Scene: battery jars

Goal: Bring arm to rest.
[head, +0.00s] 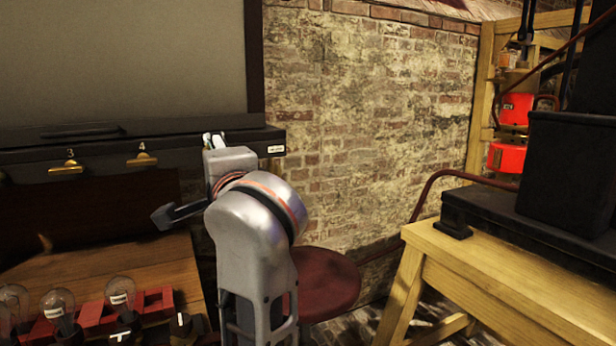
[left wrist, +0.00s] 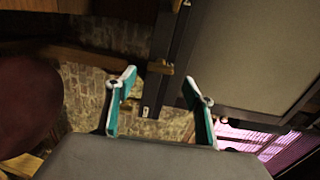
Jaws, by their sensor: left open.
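My left arm (head: 258,245) rises from the bottom middle of the head view, bent at a silver joint. Its left gripper (head: 213,140) is at the upper end, in front of the dark ledge below the grey panel, and only small pale finger parts show there. In the left wrist view the left gripper (left wrist: 160,85) has its two teal fingers spread apart with nothing between them. My right gripper is in neither view.
A dark cabinet (head: 100,150) with brass hooks stands left, below a grey panel (head: 120,60). Bulbs (head: 60,310) stand on the wooden bench (head: 130,272). A red stool (head: 325,280) is just right of the arm. A wooden table (head: 500,290) bearing black boxes (head: 570,165) stands right.

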